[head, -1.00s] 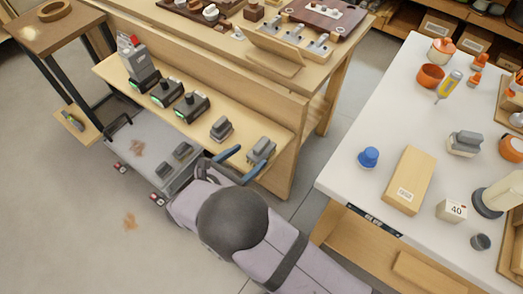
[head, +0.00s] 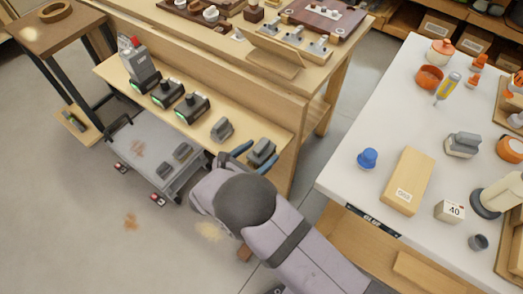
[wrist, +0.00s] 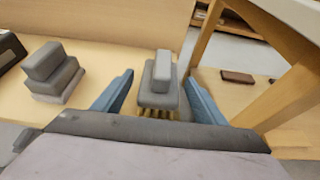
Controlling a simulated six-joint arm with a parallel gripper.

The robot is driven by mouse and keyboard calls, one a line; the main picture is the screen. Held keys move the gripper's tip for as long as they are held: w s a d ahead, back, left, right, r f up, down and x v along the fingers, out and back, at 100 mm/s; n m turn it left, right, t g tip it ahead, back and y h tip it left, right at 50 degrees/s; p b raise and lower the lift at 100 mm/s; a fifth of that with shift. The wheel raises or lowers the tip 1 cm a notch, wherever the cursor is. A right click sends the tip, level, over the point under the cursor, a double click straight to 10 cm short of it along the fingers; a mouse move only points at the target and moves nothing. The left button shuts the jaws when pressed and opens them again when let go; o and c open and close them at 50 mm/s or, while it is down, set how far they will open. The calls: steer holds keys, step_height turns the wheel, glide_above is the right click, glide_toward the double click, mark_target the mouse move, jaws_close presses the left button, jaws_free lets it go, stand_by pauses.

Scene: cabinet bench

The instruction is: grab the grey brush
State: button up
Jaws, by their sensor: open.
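The grey brush (wrist: 161,73) stands near the right end of the wooden shelf, a grey block with a raised grip and pale yellowish bristles beneath. It also shows in the head view (head: 263,149). My gripper (wrist: 158,82) is open, with one blue finger on each side of the brush. A gap shows between the brush and the left finger; the right finger is nearer, and I cannot tell whether it touches. In the head view my gripper (head: 255,157) is at the shelf's front edge, and my arm hides part of the area below.
A similar grey stepped block (wrist: 52,72) stands left of the brush. Several dark devices with green lights (head: 192,108) sit further left on the shelf (head: 165,112). A grey cart (head: 150,150) stands below.

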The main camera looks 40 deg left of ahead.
mark_target(261, 145)
steer(key=shift+x, duration=0.75)
steer(key=c, duration=1.2)
steer(key=shift+r, duration=0.1)
step_height(261, 145, up, 10)
steer(key=shift+f, duration=0.1)
